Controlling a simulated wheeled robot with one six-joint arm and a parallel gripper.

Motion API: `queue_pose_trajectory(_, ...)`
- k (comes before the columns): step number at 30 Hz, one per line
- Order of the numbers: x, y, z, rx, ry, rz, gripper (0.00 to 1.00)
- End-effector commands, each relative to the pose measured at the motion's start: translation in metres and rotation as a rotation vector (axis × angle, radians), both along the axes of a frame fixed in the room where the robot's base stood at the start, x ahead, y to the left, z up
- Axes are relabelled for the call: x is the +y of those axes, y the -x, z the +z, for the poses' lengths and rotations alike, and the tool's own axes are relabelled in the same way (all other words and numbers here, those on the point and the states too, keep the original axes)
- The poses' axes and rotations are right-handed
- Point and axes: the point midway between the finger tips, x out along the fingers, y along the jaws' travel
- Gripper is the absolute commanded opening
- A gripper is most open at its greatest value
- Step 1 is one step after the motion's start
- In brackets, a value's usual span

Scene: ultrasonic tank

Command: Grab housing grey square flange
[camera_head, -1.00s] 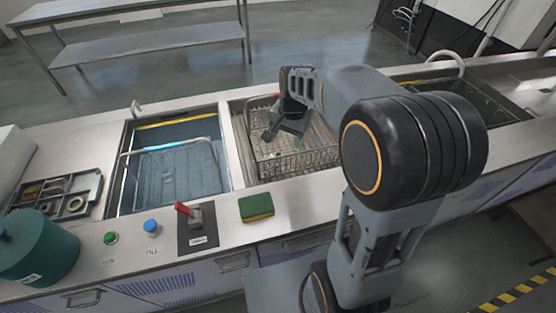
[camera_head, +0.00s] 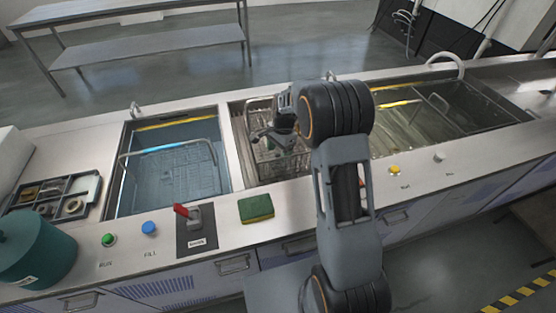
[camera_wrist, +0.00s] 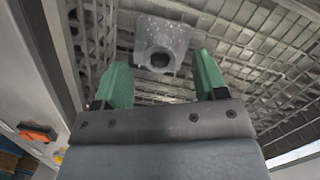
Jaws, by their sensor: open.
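In the wrist view, a grey housing (camera_wrist: 162,40) with a squarish flange and a round dark bore lies in a wire basket (camera_wrist: 250,45). My gripper (camera_wrist: 158,75) is open, its two green fingers apart, with the housing just beyond and between their tips. I see no contact between fingers and housing. In the head view, my gripper (camera_head: 262,136) reaches down over the wire basket (camera_head: 262,104) in the middle tank. The housing cannot be made out in the head view.
A left tank (camera_head: 160,190) holds liquid and a wire rack. A right tank (camera_head: 440,105) lies beyond my arm. A sponge (camera_head: 256,208), a red-handled lever (camera_head: 188,212), buttons and a teal canister (camera_head: 35,250) line the front counter. The basket's wire walls surround my gripper.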

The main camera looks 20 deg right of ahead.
Motion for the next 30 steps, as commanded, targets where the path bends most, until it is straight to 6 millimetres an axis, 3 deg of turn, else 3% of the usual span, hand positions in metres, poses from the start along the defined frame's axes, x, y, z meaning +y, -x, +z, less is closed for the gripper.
queue_pose_trajectory(6,0.003,0.001,-0.019,0.0,-0.001,0.001,0.65)
queue_pose_trajectory(14,0.003,0.001,-0.021,-0.001,0.0,0.001,0.65)
queue_pose_trajectory(30,0.003,0.002,-0.021,-0.001,0.0,0.001,0.16)
